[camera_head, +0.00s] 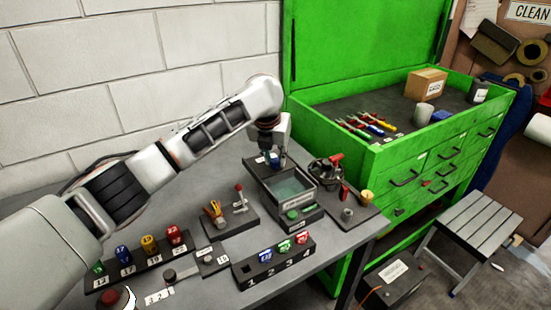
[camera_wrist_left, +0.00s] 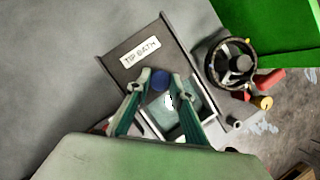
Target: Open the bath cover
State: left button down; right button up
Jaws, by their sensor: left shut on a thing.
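The bath (camera_head: 311,182) is an open dark box on the table in the head view, with pale green liquid showing inside. The cover is slid back, so much of the liquid is uncovered. A blue knob (camera_wrist_left: 160,79) stands on the cover's near part. My left gripper (camera_head: 274,154) is over the knob, its fingers on either side and shut on it. My right gripper is not in view.
A handwheel fixture (camera_head: 326,172) with red parts stands close to the bath's right. A small lever stand (camera_head: 238,205) is at its left. Numbered racks with coloured caps (camera_head: 275,262) line the table front. A green tool cabinet (camera_head: 400,150) stands behind right.

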pick_arm(q)
jog(key=c, duration=1.8)
grip_release()
jog(key=v, duration=1.2)
jog(key=shift+w, duration=0.1)
